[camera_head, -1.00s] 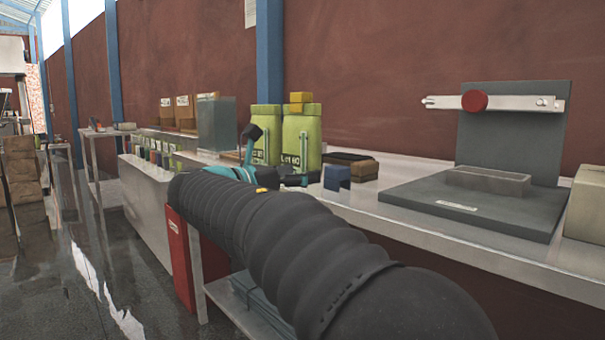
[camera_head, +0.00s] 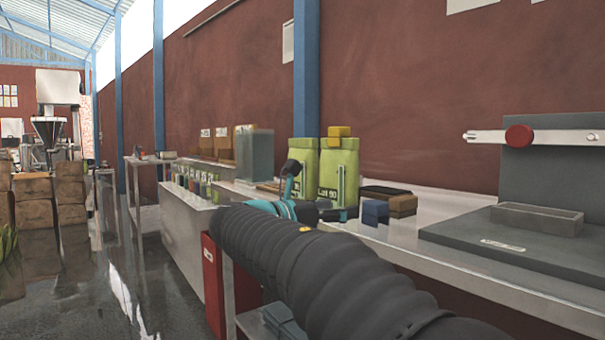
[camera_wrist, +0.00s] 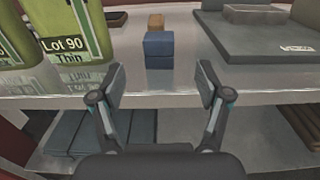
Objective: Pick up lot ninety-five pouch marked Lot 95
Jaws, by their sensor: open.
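Two green pouches stand side by side on the bench in the head view. The right pouch (camera_head: 338,172) reads "Lot 90" and has a yellow block on top. The left pouch (camera_head: 304,160) is partly behind my arm, and I cannot read its label. In the wrist view the nearer pouch (camera_wrist: 70,30) reads "Lot 90 Thin", with part of another green pouch (camera_wrist: 14,40) at the left edge. No "Lot 95" label is readable. My gripper (camera_wrist: 158,84) is open and empty, in front of the bench edge and right of the pouches.
A blue block (camera_wrist: 158,45) stands on the bench beyond my fingers, with a tan block (camera_wrist: 156,21) behind it. A grey fixture (camera_head: 525,240) is to the right. A lower shelf (camera_wrist: 262,130) lies under the bench. The red cabinet (camera_head: 213,285) stands below my arm.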

